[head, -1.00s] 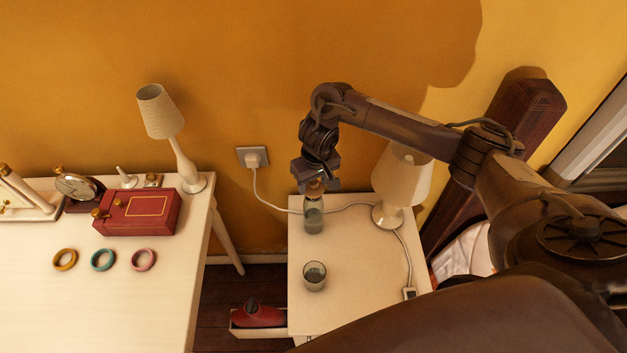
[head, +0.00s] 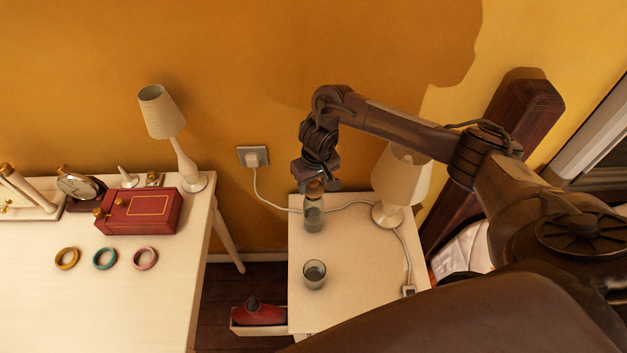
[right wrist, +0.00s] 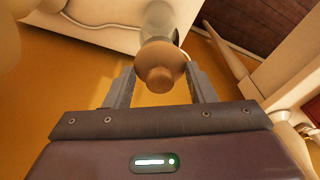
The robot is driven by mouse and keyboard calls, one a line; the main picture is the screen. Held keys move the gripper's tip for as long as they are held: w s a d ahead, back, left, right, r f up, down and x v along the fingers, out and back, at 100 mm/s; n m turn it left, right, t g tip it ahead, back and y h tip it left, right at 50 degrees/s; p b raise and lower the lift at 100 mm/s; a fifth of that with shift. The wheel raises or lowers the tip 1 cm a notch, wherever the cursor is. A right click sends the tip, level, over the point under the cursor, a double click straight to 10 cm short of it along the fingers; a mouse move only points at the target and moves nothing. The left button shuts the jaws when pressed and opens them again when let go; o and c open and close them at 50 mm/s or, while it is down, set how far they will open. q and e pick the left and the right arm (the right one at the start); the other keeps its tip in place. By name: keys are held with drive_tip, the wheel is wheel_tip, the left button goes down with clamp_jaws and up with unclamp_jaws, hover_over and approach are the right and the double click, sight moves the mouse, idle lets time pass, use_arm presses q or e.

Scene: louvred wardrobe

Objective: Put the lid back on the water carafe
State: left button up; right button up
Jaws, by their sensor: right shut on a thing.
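The water carafe (head: 313,218) stands upright on the white bedside table, dark and see-through, near its back left corner. The brown lid (head: 314,188) is at the top of the carafe, below my right gripper (head: 316,181). In the right wrist view the round lid (right wrist: 160,72) with its knob lies between the two fingers of my right gripper (right wrist: 160,88), which is shut on it. The glass carafe (right wrist: 165,22) shows right behind the lid there. Whether the lid is fully seated cannot be told. My left gripper is not in view.
On the bedside table (head: 350,300) are a glass (head: 314,274), a lamp (head: 402,180) and a cable with a small plug end (head: 408,291). A drawer (head: 260,328) below holds a red thing. The desk (head: 100,310) at left carries a red box (head: 140,211), bangles and another lamp (head: 167,120).

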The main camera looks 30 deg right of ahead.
drive_tip(key=shift+p, duration=0.5)
idle(0.6)
drive_tip(key=o, duration=1.5)
drive_tip(key=shift+r, duration=0.1)
wheel_tip(320, 180, up, 7)
drive_tip(key=p, duration=0.9)
clamp_jaws()
idle(0.3)
